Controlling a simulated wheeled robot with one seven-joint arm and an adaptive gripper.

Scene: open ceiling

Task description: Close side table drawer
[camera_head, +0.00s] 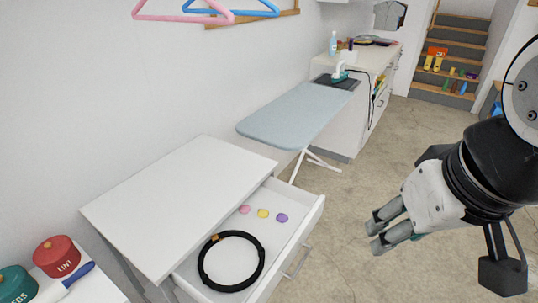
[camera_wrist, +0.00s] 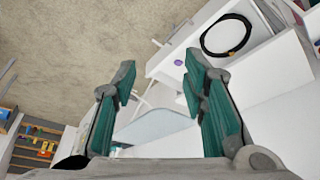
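The white side table (camera_head: 175,200) stands against the wall at lower left in the head view. Its drawer (camera_head: 317,207) is pulled out toward the right and has a grey bar handle (camera_head: 297,262) on its front. The drawer holds a black ring (camera_head: 205,268) and small pink, yellow and purple pieces. My gripper (camera_head: 375,234) hangs in the air to the right of the drawer, apart from it. In the wrist view my gripper (camera_wrist: 160,90) has its two green-padded fingers spread, with nothing between them. The drawer also shows in the wrist view (camera_wrist: 180,48) at upper right.
A pale blue ironing board (camera_head: 290,115) stands behind the table. A white counter (camera_head: 350,75) with an iron is farther back. Stairs or shelves (camera_head: 455,50) are at the far right. Red and green tins (camera_head: 57,256) sit at lower left. The floor (camera_head: 350,190) beside the drawer is clear.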

